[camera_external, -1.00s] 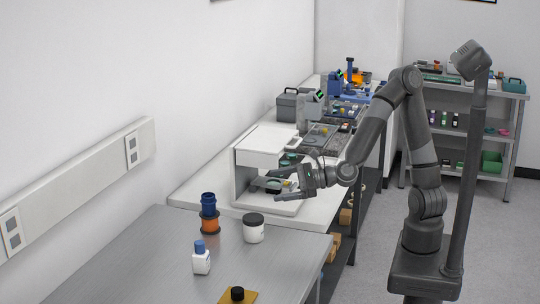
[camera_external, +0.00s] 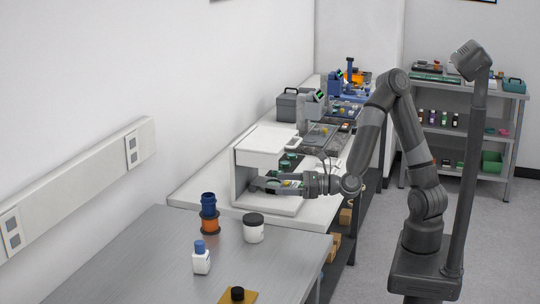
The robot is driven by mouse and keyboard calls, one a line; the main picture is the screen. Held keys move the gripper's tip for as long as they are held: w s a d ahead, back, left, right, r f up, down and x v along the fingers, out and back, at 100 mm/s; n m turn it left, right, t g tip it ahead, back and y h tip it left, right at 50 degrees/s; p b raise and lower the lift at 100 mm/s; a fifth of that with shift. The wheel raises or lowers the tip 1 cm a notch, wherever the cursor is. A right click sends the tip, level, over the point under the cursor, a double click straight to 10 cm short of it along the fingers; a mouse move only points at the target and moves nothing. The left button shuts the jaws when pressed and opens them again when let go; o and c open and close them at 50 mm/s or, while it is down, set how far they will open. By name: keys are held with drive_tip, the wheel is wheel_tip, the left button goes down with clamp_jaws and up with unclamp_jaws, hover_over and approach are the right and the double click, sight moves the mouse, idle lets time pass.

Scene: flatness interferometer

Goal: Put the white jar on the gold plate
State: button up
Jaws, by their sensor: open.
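The white jar (camera_external: 253,234) has a black lid and stands upright on the near grey table. A gold plate (camera_external: 225,298) lies flat at the bottom edge of the view, partly cut off, with a small black round thing on it. My gripper (camera_external: 262,184) is open and reaches into the open front of a white boxy instrument (camera_external: 268,147) on the white bench. It is behind the jar and apart from it. A small greenish thing shows at the fingers; I cannot tell whether they touch it.
A white bottle with a blue cap (camera_external: 201,261) stands left of the jar. An orange spool with a dark blue part on top (camera_external: 209,222) is behind the bottle. The grey table (camera_external: 130,262) is clear on its left side.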

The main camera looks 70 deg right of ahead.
approach(252, 220)
drive_tip(key=shift+d+f, duration=0.15)
drive_tip(key=shift+d, duration=0.75)
drive_tip(key=shift+w+f, duration=0.1)
drive_tip(key=shift+w, duration=0.15)
drive_tip(key=x, duration=0.5)
drive_tip(key=shift+w+f, duration=0.1)
drive_tip(key=x, duration=0.5)
drive_tip(key=shift+w+f, duration=0.1)
drive_tip(key=shift+f, duration=0.25)
drive_tip(key=c, duration=1.3)
drive_tip(key=shift+o, duration=0.2)
